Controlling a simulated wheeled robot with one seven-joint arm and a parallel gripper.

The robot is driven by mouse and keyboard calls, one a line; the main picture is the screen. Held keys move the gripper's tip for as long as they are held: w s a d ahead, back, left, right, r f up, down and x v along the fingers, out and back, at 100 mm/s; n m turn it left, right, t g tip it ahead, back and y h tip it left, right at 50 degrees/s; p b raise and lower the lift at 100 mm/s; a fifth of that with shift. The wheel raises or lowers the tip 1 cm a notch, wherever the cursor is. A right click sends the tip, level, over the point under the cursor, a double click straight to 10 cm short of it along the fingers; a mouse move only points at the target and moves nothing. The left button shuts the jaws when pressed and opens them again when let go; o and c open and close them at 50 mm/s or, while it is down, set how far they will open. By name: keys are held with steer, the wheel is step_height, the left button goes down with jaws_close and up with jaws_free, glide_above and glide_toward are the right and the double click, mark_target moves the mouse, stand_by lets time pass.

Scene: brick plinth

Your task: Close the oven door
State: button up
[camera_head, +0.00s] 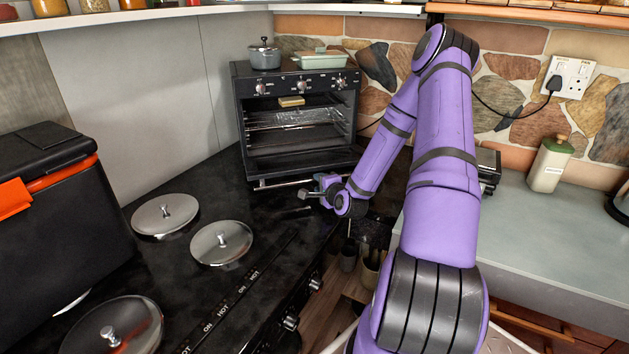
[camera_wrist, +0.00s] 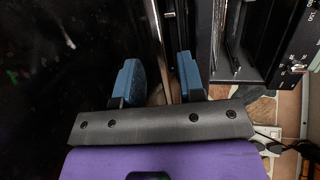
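The black toaster oven (camera_head: 352,120) stands on the dark counter at the back, its front open with racks and a small yellowish item inside. The oven door (camera_head: 284,183) is folded down, its front edge low before the opening. My gripper (camera_head: 310,194) is at the right end of that edge. In the wrist view my gripper (camera_wrist: 160,82) has its two blue fingers apart, with a thin bar (camera_wrist: 158,35), seemingly the door's handle, running between them. Whether the fingers touch it cannot be told. The oven's control panel (camera_wrist: 300,50) shows at the right of the wrist view.
A small pot (camera_head: 264,56) and a pale green dish (camera_head: 320,60) sit on top of the oven. Several round metal lids (camera_head: 221,242) lie on the stovetop. A black box with orange trim (camera_head: 60,220) stands at left. Counter on the right is mostly clear.

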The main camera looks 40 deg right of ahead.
mark_target(309, 162)
steer(key=shift+x, duration=2.2)
jaws_close()
